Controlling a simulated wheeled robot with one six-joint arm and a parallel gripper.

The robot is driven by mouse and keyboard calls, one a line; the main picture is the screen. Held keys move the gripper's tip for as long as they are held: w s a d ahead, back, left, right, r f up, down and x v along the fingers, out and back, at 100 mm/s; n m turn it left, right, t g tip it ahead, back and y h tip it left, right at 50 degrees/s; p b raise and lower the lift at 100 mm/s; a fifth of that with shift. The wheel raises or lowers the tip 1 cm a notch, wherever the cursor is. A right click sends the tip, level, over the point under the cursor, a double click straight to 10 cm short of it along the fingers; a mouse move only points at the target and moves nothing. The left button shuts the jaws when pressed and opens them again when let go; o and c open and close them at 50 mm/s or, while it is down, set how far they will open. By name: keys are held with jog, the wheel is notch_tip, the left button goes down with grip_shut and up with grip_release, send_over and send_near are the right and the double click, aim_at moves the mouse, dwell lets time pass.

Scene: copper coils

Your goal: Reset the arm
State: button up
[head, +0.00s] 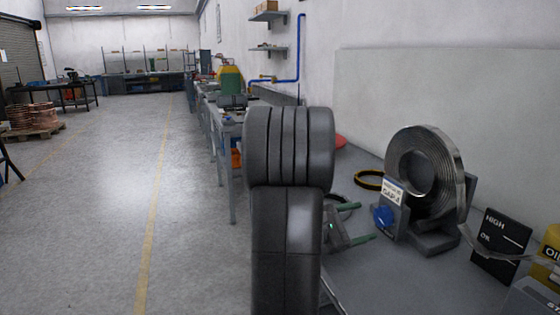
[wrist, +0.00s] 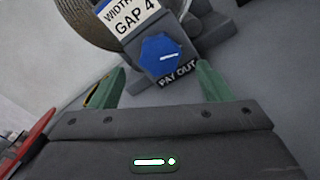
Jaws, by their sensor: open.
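My arm (head: 288,150) stands upright in the middle of the head view and hides part of the bench behind it. My gripper (head: 365,221) is low over the grey bench to the right of the arm. In the wrist view its two green fingers (wrist: 158,88) are spread apart with nothing between them. Beyond the fingertips is a small stand with a blue hexagonal knob (wrist: 160,54), marked "PAY OUT", under a label reading "GAP 4". The knob (head: 383,217) also shows in the head view, just right of the fingers.
A coil of metal strip (head: 440,165) stands upright behind the knob. A dark box (head: 501,243) and a yellow container (head: 551,250) are at the right. A yellow-black ring (head: 369,180) lies behind the gripper. Open floor (head: 110,200) is at the left.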

aim_at(379, 215)
jog(key=shift+x, duration=2.8)
jog(key=shift+a, duration=0.1)
jog(key=v, duration=1.3)
jog(key=shift+s+a, duration=0.1)
jog(key=shift+a, duration=0.25)
jog(key=x, duration=1.4)
jog(key=shift+r+p, duration=0.25)
jog(key=shift+p, duration=0.4)
jog(key=shift+n+p, duration=0.7)
jog(key=shift+p, duration=0.2)
jog(key=n+p, duration=0.3)
jog(key=p, duration=0.3)
jog(key=shift+n+p, duration=0.3)
jog(key=n+p, duration=0.4)
jog(key=p, duration=0.4)
jog(key=shift+a+n, duration=0.1)
jog(key=shift+n, duration=0.3)
jog(key=shift+f+n+p, duration=0.15)
jog(key=shift+n+p, duration=0.35)
jog(key=shift+p, duration=0.4)
